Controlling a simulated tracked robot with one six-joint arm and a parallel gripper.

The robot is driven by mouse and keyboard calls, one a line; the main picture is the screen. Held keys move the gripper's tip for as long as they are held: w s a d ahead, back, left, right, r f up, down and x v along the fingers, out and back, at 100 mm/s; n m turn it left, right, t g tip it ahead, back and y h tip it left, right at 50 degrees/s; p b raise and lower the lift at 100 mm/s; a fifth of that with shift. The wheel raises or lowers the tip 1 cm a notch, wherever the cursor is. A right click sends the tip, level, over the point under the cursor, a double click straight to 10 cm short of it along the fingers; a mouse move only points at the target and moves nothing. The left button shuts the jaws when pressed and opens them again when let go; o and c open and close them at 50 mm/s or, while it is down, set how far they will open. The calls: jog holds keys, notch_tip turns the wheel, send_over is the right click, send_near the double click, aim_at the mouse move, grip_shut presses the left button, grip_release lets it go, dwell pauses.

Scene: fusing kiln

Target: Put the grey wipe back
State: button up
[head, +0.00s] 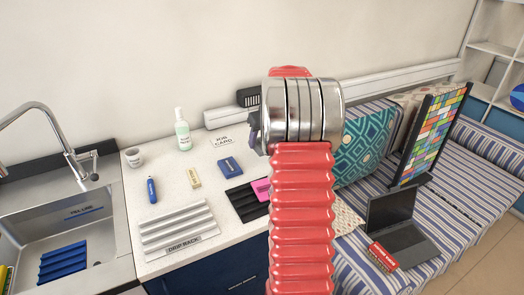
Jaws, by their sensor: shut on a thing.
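My red ribbed arm with its silver rings rises through the middle of the head view and hides most of my gripper. Only a small dark part of the gripper (254,130) shows at the left of the rings. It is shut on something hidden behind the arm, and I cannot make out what. I cannot pick out the grey wipe anywhere. A pale grey ribbed drip rack (178,228) lies on the counter front. A black ribbed mat (240,203) lies right of it, partly behind my arm, with a pink piece (262,189) at its edge.
The sink (25,232) at left holds a blue ribbed piece (62,262). A laptop (398,235) sits on the striped bench at right.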

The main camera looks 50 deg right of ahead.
jog(key=shift+f, duration=2.45)
jog(key=shift+f, duration=0.1)
jog(key=o, duration=1.2)
jog(key=v, duration=1.2)
